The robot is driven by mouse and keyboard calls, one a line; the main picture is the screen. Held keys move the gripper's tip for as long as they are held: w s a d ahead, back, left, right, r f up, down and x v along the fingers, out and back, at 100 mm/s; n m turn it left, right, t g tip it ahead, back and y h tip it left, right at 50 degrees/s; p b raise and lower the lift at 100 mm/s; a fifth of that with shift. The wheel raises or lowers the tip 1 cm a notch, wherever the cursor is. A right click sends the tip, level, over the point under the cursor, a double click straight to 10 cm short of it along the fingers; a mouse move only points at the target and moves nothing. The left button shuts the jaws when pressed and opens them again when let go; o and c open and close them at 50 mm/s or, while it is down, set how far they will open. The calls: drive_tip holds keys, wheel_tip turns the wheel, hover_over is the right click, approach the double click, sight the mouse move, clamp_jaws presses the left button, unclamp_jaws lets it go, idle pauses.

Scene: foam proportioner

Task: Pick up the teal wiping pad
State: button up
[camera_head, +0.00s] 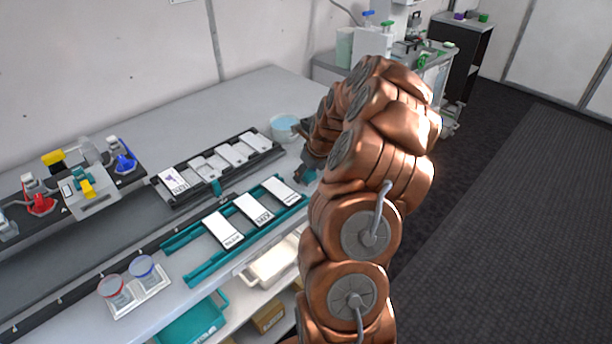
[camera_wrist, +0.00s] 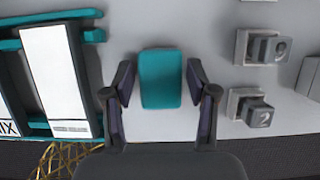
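The teal wiping pad (camera_wrist: 160,79) is a small rounded rectangle lying on the light grey bench top in the wrist view. My gripper (camera_wrist: 160,85) is open, with one dark finger on each side of the pad. Narrow gaps show between the fingers and the pad's sides; I cannot tell how high the fingers are above the bench.
A teal rack (camera_head: 180,243) with white cards lies left of my gripper. Two grey blocks, one marked 2 (camera_wrist: 258,112), stand right of the pad in the wrist view. A round light-blue container (camera_head: 285,127) stands behind my gripper. The bench's front edge (camera_wrist: 220,138) is close.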

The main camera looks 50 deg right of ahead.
sight(307, 172)
drive_tip(key=c, duration=0.8)
drive_tip(key=shift+r, duration=0.1)
drive_tip(key=shift+r+b, duration=1)
drive_tip(key=shift+r, duration=0.35)
drive_tip(key=shift+s+r, duration=0.1)
drive_tip(key=shift+r, duration=0.2)
drive_tip(key=s+a+b, duration=0.1)
drive_tip(key=s, duration=0.4)
drive_tip(key=s+a+r+b, duration=0.1)
drive_tip(key=s+a+b, duration=0.1)
drive_tip(key=s, duration=0.3)
drive_tip(key=s+a+b, duration=0.2)
drive_tip(key=s, duration=0.3)
drive_tip(key=shift+r, duration=0.25)
